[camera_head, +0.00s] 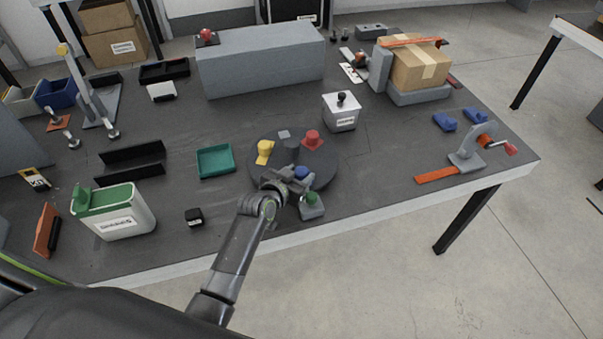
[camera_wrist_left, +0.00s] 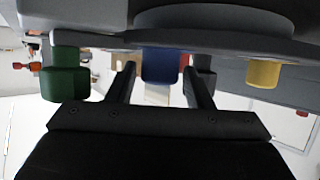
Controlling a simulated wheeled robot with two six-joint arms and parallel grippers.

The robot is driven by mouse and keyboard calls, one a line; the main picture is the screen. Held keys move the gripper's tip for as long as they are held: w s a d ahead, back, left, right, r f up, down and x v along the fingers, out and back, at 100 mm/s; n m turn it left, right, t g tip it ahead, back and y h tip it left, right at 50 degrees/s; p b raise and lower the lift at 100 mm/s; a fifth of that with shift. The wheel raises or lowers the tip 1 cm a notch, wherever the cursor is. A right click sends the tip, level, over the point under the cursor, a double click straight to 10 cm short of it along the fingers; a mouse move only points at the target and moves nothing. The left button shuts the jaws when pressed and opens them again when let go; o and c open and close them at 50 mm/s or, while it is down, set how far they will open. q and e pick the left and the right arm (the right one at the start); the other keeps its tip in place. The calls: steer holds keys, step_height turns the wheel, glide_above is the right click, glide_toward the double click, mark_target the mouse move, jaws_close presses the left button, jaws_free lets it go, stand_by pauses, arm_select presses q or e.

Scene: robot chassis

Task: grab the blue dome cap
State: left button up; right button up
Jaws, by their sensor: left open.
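The blue dome cap (camera_head: 301,173) sits on the near edge of a dark round turntable (camera_head: 268,176). It also shows in the left wrist view (camera_wrist_left: 160,66), where the picture is upside down. My left gripper (camera_head: 291,182) is low at the turntable's near rim, right by the cap. In the left wrist view my left gripper (camera_wrist_left: 160,76) is open, with one finger on each side of the cap and gaps visible. I cannot tell how deep the cap is between the fingers. My right gripper is not in view.
A yellow cap (camera_head: 264,150) and a red cap (camera_head: 312,139) stand on the turntable. A teal tray (camera_head: 215,161) is to the left.

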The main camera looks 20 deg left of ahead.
arm_select(q)
steer(key=c, duration=0.7)
steer(key=shift+r, duration=0.1)
steer(key=shift+c, duration=0.2)
